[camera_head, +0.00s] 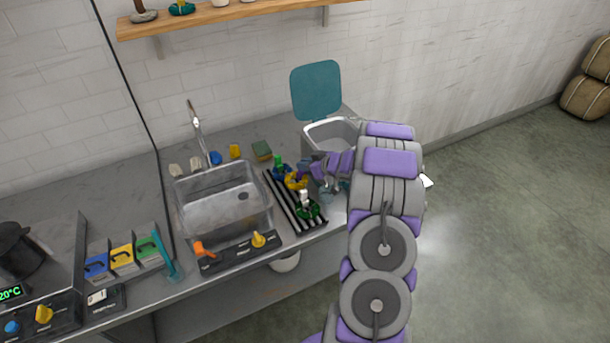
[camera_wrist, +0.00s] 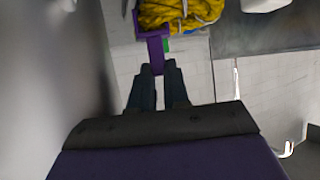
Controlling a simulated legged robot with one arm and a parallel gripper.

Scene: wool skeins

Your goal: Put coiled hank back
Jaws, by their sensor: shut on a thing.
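The coiled hank, a bundle of yellow strands (camera_wrist: 178,14) with a purple band or tab around it, is at the top of the wrist view. My gripper (camera_wrist: 159,69) has its two dark fingers shut on the purple tab, with the yellow strands beyond the fingertips. In the head view the yellow hank (camera_head: 297,181) is over or beside the striped dark rack (camera_head: 283,201), right of the sink. My gripper (camera_head: 306,170) reaches it from the right. I cannot tell whether the hank touches the rack.
The sink (camera_head: 222,203) is left of the rack. A metal bin (camera_head: 331,133) with a raised teal lid (camera_head: 316,90) stands behind my arm. A green and white item (camera_head: 308,208) sits at the rack's front. Coloured boxes (camera_head: 122,255) stand further left. Open floor lies right.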

